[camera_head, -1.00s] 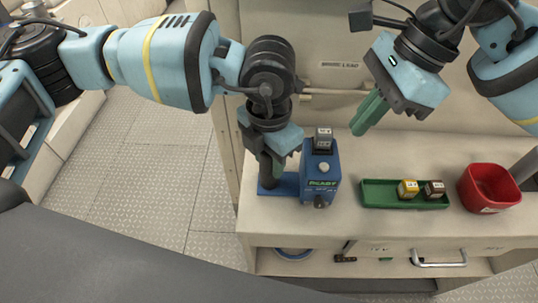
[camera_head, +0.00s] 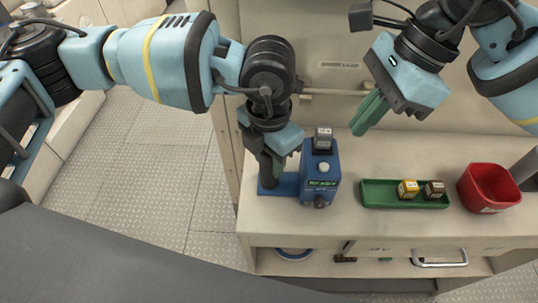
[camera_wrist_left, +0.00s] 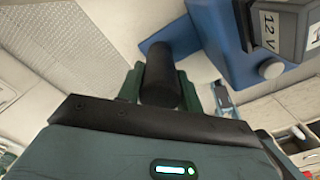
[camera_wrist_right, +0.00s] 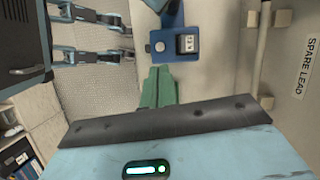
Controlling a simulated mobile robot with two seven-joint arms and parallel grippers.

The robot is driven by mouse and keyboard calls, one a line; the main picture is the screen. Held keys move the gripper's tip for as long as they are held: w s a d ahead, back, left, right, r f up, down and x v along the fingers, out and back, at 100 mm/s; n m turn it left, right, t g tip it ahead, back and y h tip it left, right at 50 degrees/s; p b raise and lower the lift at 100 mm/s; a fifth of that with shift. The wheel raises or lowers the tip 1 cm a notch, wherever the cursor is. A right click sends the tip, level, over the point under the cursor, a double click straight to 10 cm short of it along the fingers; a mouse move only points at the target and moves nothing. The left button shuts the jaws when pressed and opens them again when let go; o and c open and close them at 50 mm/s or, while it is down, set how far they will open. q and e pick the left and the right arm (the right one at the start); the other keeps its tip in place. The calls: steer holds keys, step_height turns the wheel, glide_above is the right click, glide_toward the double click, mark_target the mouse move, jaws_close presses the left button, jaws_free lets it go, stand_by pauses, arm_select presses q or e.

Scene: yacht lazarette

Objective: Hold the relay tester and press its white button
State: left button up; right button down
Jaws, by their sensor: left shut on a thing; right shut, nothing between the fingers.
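The blue relay tester (camera_head: 319,187) stands on the bench, with a READY label on its front. A grey relay marked 12 V (camera_wrist_left: 285,30) sits on top of the tester. My left gripper (camera_head: 269,172) is shut on the tester's black upright handle (camera_wrist_left: 160,78), left of the body. My right gripper (camera_head: 368,113) is shut and empty, above and to the right of the tester, apart from it.
A green tray (camera_head: 378,194) right of the tester holds a yellow relay (camera_head: 408,189) and a brown one (camera_head: 434,190). A red bin (camera_head: 489,187) stands farther right. A rail (camera_head: 350,92) runs along the back wall. The bench's front edge is close to the tester.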

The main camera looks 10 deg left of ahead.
steer(key=shift+s+a+r+m+t+y, duration=0.4)
steer(key=shift+t+y, duration=0.2)
steer(key=shift+t, duration=0.55)
steer(key=shift+s+a+r+m+t+y, duration=0.25)
steer(key=shift+a+m+t+y, duration=0.25)
steer(key=shift+t, duration=0.7)
steer(key=shift+s+a+r+m+t+y, duration=0.3)
steer(key=shift+a+t+y, duration=0.3)
steer(key=shift+t, duration=0.55)
steer(key=shift+d+f, duration=0.1)
glide_above(329, 173)
steer(key=shift+w+f, duration=0.1)
steer(key=shift+f, duration=4.3)
steer(key=shift+f, duration=0.1)
steer(key=shift+f, duration=0.3)
